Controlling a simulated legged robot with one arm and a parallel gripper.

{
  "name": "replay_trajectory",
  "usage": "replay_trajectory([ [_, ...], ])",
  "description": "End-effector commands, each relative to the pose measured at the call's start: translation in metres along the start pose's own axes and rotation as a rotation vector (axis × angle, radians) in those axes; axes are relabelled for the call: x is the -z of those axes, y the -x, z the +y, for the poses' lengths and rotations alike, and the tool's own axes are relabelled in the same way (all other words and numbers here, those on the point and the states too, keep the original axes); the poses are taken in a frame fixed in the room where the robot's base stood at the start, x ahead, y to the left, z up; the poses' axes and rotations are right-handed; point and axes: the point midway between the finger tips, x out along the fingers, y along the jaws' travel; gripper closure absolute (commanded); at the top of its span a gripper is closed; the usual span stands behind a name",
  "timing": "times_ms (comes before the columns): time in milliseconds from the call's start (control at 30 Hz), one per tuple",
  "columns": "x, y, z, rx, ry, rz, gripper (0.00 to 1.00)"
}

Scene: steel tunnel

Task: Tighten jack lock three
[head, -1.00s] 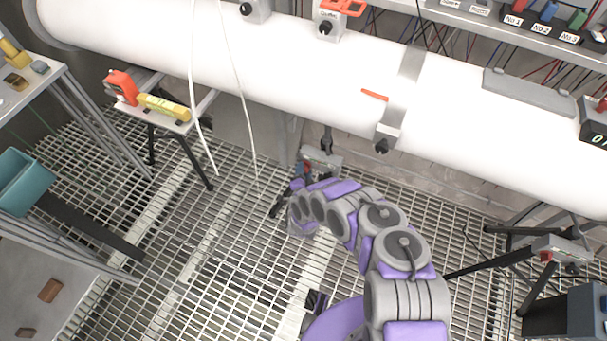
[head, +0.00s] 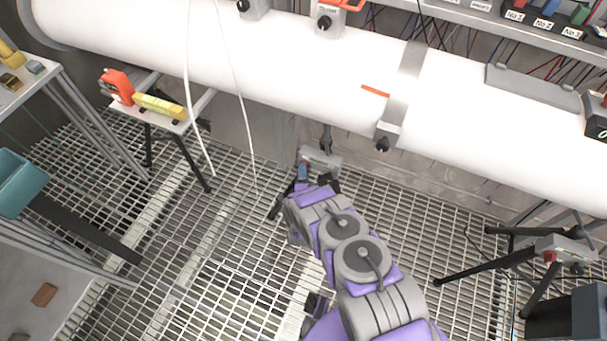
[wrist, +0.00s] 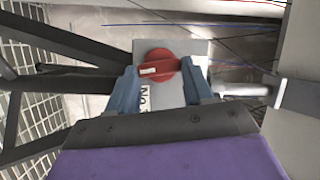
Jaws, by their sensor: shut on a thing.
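A red round knob (wrist: 165,57) with a white mark sits on a grey plate (wrist: 200,48) in the wrist view. Part of a label starting "NO" shows below it; the rest is hidden. My gripper (wrist: 161,75) has its two blue-grey fingers on either side of the knob and is shut on it. In the head view my gripper (head: 314,178) is at a jack's grey head (head: 322,158) under the white pipe. My arm hides much of the jack there, and its number cannot be read.
The white pipe (head: 290,75) runs above the jack. Another jack with a red knob (head: 551,257) stands at the right on black legs. A small table (head: 160,107) with red and yellow tools stands at the left. The grating floor (head: 220,235) is mostly clear.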

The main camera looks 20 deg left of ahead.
Motion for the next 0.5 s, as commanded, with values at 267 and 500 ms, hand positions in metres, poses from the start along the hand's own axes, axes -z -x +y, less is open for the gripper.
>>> replay_trajectory([
  [267,0.0000,0.0026,0.0041,0.006,-0.031,-0.002,0.79],
  [500,0.0012,0.0026,0.0039,0.009,-0.039,-0.001,0.79],
])
